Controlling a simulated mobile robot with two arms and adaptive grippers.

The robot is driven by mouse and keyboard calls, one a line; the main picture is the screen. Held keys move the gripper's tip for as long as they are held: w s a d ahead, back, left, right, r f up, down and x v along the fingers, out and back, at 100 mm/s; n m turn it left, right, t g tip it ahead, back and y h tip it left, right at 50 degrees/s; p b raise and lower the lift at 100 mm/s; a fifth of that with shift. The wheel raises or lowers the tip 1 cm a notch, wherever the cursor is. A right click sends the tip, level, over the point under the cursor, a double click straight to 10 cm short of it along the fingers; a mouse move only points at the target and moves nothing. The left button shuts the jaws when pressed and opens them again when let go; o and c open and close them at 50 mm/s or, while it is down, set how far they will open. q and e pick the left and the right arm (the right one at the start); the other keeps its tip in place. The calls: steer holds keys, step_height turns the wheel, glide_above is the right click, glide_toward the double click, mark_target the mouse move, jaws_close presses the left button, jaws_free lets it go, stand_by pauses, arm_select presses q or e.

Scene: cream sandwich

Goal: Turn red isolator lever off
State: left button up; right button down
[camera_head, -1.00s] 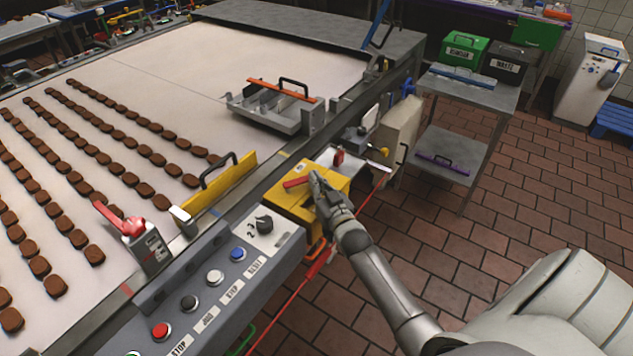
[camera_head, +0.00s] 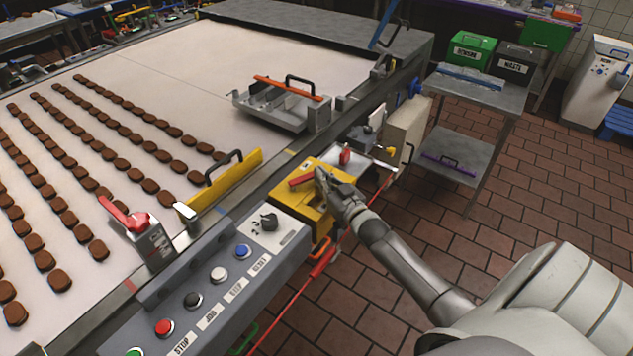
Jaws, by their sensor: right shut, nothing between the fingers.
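The red isolator lever (camera_head: 301,182) lies on top of a yellow box (camera_head: 302,209) beside the conveyor. It points left and slightly toward me. My right gripper (camera_head: 321,175) is shut and empty at the lever's right end. Its fingertips are very close to the lever; I cannot tell whether they touch. The gripper hides the right part of the box top and perhaps the lever's pivot. My left gripper is not in view.
A control panel (camera_head: 225,285) with buttons and a knob stands nearer to me. Another red lever (camera_head: 128,216) sits at the conveyor's (camera_head: 205,70) edge. A yellow guard (camera_head: 225,182) and a metal tray (camera_head: 275,107) are close by.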

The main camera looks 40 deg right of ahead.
steer(key=shift+w+d+f+n+y+b, duration=0.1)
steer(key=shift+w+d+n+y+b, duration=0.15)
steer(key=shift+n+y+b, duration=0.35)
steer(key=shift+w+d+f+n+y+b, duration=0.15)
steer(key=shift+w+n+y+b, duration=0.25)
steer(key=shift+y+b, duration=0.4)
steer(key=shift+w+d+r+n+y+b, duration=0.1)
steer(key=shift+w+d+n+y+b, duration=0.15)
steer(key=shift+n+y+b, duration=0.45)
steer(key=shift+w+a+g+y, duration=0.1)
steer(key=shift+w+g+y, duration=0.2)
steer(key=shift+y, duration=0.4)
steer(key=shift+w+b, duration=0.35)
steer(key=shift+w+r, duration=0.1)
steer(key=shift+r, duration=0.1)
